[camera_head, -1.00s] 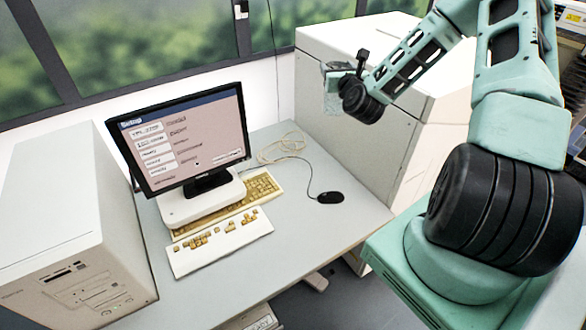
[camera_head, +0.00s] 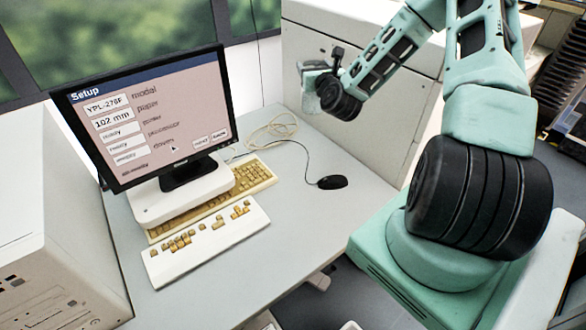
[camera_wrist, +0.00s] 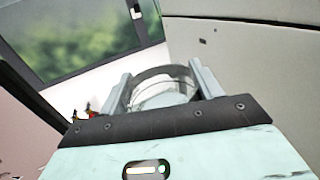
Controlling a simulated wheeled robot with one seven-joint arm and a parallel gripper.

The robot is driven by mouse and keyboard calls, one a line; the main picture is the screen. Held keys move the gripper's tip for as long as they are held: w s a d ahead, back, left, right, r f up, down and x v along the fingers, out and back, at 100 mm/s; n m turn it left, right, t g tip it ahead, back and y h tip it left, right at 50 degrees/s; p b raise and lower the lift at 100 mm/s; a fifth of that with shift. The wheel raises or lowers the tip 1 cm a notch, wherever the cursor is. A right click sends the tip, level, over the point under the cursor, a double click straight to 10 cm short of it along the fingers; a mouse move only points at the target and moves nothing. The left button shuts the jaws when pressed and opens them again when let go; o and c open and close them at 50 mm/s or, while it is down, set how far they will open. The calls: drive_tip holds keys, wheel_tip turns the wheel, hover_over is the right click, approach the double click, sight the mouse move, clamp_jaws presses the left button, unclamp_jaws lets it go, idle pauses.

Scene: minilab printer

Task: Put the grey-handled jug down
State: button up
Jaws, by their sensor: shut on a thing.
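My gripper (camera_wrist: 163,84) is shut on a clear, round-rimmed vessel (camera_wrist: 166,94), which shows between its two grey fingers in the wrist view. I take this for the jug. Its handle and base are hidden, and I cannot tell the handle's colour. In the head view my gripper (camera_head: 313,76) is small, in front of the big white cabinet and above the back right of the desk (camera_head: 300,240). The vessel is hard to make out there. It is held up, clear of the desk.
A monitor (camera_head: 155,115) on a white base, a yellowed keyboard (camera_head: 258,180), a cream keyboard (camera_head: 205,240) and a black mouse (camera_head: 332,182) occupy the desk. A white computer case (camera_head: 50,240) stands left. The white cabinet (camera_head: 380,95) stands behind. The desk's front right is bare.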

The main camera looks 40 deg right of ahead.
wheel_tip(320, 180, down, 27)
drive_tip(key=b, duration=1.4)
drive_tip(key=shift+r, duration=0.2)
drive_tip(key=shift+w, duration=0.1)
drive_tip(key=shift+f, duration=0.2)
drive_tip(key=o, duration=1.7)
drive_tip(key=shift+r, duration=0.1)
